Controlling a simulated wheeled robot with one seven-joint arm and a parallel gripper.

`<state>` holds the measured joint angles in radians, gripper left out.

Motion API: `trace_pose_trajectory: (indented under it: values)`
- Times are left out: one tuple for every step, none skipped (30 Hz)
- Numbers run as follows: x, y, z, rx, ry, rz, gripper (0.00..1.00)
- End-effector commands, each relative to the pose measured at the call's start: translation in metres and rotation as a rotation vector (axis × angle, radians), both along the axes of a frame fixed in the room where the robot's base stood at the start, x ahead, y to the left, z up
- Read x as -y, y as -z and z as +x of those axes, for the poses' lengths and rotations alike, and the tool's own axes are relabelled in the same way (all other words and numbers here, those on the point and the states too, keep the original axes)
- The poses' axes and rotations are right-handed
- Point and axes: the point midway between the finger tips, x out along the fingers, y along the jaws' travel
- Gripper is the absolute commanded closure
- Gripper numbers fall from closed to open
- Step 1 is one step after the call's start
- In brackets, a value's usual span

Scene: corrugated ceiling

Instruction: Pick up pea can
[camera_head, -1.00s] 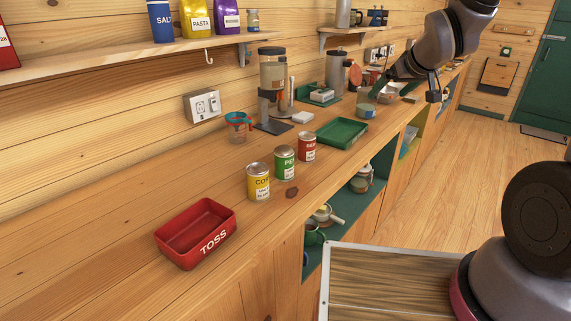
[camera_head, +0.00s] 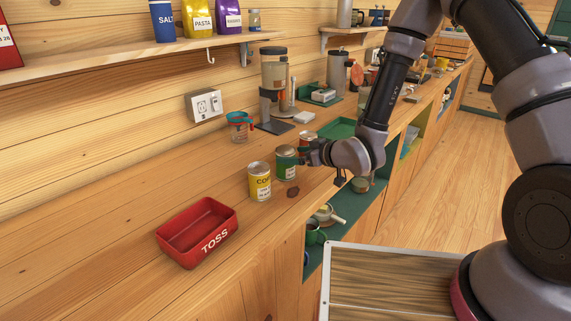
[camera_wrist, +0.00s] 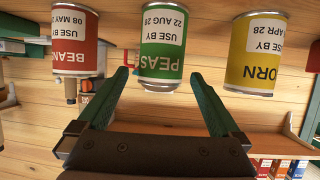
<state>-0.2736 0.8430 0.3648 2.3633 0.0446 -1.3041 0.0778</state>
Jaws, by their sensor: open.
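The green pea can (camera_head: 286,163) stands upright on the wooden counter between the yellow corn can (camera_head: 259,181) and the red bean can (camera_head: 307,141). In the wrist view the pea can (camera_wrist: 162,45) appears upside down, labelled PEAS, just beyond and between the fingertips. My gripper (camera_head: 308,154) is beside the pea can in the head view and hides part of the bean can. In the wrist view my gripper (camera_wrist: 161,80) has its two green fingers spread apart with nothing held between them.
The corn can (camera_wrist: 256,52) and bean can (camera_wrist: 75,42) flank the pea can closely. A red TOSS bin (camera_head: 197,232) stands at the front left.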

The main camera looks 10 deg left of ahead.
Motion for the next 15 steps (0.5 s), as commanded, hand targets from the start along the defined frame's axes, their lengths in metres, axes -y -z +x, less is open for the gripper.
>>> trace_pose_trajectory:
  values:
    - [-0.006, 0.003, 0.004, 0.000, 0.000, 0.000, 0.00]
    - [-0.008, 0.004, 0.006, 0.001, 0.000, -0.001, 0.00]
    - [-0.011, 0.005, 0.008, 0.001, 0.000, -0.001, 0.00]
    - [-0.012, 0.006, 0.009, 0.001, 0.001, -0.001, 0.00]
    - [-0.014, 0.007, 0.010, 0.000, 0.001, -0.001, 0.00]
    - [-0.015, 0.008, 0.011, 0.000, 0.001, -0.001, 0.00]
    - [-0.017, 0.008, 0.012, 0.000, 0.001, -0.001, 0.00]
    - [-0.020, 0.009, 0.014, 0.001, 0.001, -0.001, 0.00]
    - [-0.024, 0.011, 0.016, 0.001, 0.000, -0.001, 0.00]
    - [-0.028, 0.013, 0.018, 0.000, -0.001, 0.000, 0.00]
    - [-0.033, 0.014, 0.020, 0.000, -0.001, 0.000, 0.00]
    - [-0.038, 0.016, 0.023, 0.001, 0.000, -0.001, 0.00]
    - [-0.042, 0.018, 0.026, 0.002, -0.001, 0.000, 0.00]
    - [-0.045, 0.019, 0.028, 0.001, 0.000, -0.001, 0.00]
    - [-0.048, 0.022, 0.031, 0.001, 0.000, -0.001, 0.00]
